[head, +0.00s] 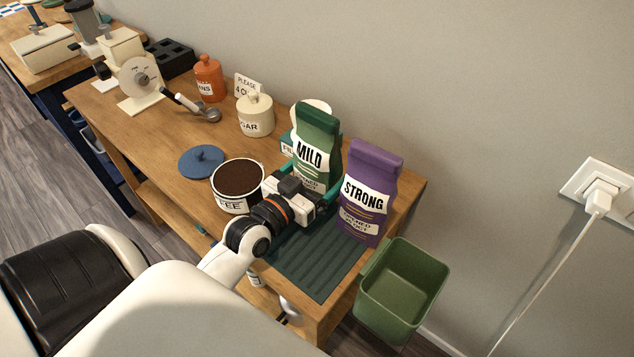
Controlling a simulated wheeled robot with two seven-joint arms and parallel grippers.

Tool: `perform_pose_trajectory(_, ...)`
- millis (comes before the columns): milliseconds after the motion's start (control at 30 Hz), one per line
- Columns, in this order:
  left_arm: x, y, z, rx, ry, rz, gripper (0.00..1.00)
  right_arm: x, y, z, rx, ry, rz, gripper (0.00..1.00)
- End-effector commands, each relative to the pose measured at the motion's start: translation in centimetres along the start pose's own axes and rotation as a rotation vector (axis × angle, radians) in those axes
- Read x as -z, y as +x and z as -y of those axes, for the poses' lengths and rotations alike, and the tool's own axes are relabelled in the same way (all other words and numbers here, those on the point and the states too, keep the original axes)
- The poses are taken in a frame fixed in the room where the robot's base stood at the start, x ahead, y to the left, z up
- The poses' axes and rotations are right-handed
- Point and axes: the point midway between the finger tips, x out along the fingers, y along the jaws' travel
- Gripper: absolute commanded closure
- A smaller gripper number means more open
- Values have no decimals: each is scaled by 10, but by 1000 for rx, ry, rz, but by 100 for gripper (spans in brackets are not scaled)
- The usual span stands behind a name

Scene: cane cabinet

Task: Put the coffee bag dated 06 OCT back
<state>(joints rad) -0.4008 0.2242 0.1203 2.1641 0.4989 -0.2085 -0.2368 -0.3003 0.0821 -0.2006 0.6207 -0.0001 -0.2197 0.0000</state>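A green coffee bag marked MILD (316,142) stands upright near the right end of the wooden counter. A purple bag marked STRONG (369,190) stands to its right on the dark ribbed mat (318,262). The bag's base is hidden behind the gripper. My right gripper is out of view.
An open coffee canister (239,184) stands left of my gripper, with its blue lid (202,161) beside it. A sugar jar (255,114) and a white-lidded container (313,107) stand behind. A green bin (402,290) is at the counter's right end. The wall runs close behind.

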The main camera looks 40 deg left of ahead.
Motion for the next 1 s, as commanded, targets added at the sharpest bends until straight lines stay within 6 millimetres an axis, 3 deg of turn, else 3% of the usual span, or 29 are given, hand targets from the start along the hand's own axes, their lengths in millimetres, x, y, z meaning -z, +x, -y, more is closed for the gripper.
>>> perform_pose_trajectory(167, 24, 0, 0, 0, 0, 1, 48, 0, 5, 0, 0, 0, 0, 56)
perform_pose_trajectory(533, 28, 0, 0, 1, 0, 2, 48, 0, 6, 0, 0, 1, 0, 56)
perform_pose_trajectory(567, 29, 0, 0, 1, 0, -1, 9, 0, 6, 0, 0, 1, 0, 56)
perform_pose_trajectory(600, 28, 0, 0, 1, 0, -1, 3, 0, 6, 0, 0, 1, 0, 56)
perform_pose_trajectory(900, 24, 0, 0, 0, -1, 0, 0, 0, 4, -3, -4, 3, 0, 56)
perform_pose_trajectory(1000, 28, -11, 0, 1, 0, -4, 0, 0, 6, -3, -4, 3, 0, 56)
